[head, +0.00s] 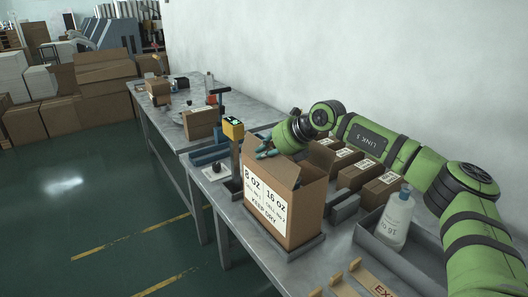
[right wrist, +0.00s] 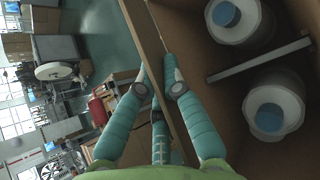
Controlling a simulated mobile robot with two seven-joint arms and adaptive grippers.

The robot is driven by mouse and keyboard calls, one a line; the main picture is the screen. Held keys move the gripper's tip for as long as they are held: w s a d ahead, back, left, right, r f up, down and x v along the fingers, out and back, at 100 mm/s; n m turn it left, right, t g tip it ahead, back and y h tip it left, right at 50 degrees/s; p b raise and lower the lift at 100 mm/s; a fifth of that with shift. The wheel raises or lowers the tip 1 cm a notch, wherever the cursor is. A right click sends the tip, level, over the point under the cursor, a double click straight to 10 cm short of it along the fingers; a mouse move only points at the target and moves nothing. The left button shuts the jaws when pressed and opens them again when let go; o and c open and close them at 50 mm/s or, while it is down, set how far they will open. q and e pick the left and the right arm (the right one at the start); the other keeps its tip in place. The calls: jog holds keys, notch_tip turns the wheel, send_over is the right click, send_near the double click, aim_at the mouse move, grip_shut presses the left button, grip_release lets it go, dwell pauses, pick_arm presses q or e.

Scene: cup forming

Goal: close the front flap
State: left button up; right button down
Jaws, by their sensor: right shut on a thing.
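An open cardboard carton (head: 308,205) with a white "8 OZ / 16 OZ, KEEP DRY" label stands upright on the near bench. I cannot tell whether this is the front flap or the wall. Inside are two white round items (right wrist: 275,112) with blue centres. My left gripper is out of view.
Several small labelled boxes (head: 359,175) stand right of the carton. A white bottle (head: 396,218) stands in a grey tray (head: 415,271) at the right. The green floor beside the bench is clear.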

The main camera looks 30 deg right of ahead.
jog(key=shift+d+f+m+y+b, duration=0.45)
jog(key=shift+d+m+y+b, duration=0.2)
jog(key=shift+y, duration=0.45)
jog(key=shift+r+m+y, duration=0.1)
jog(key=shift+m+y, duration=0.15)
jog(key=shift+y, duration=0.15)
jog(key=c, duration=1.4)
grip_release()
jog(key=shift+w, duration=0.1)
jog(key=shift+o, duration=0.2)
jog(key=shift+d, duration=0.1)
jog(key=v, duration=1.2)
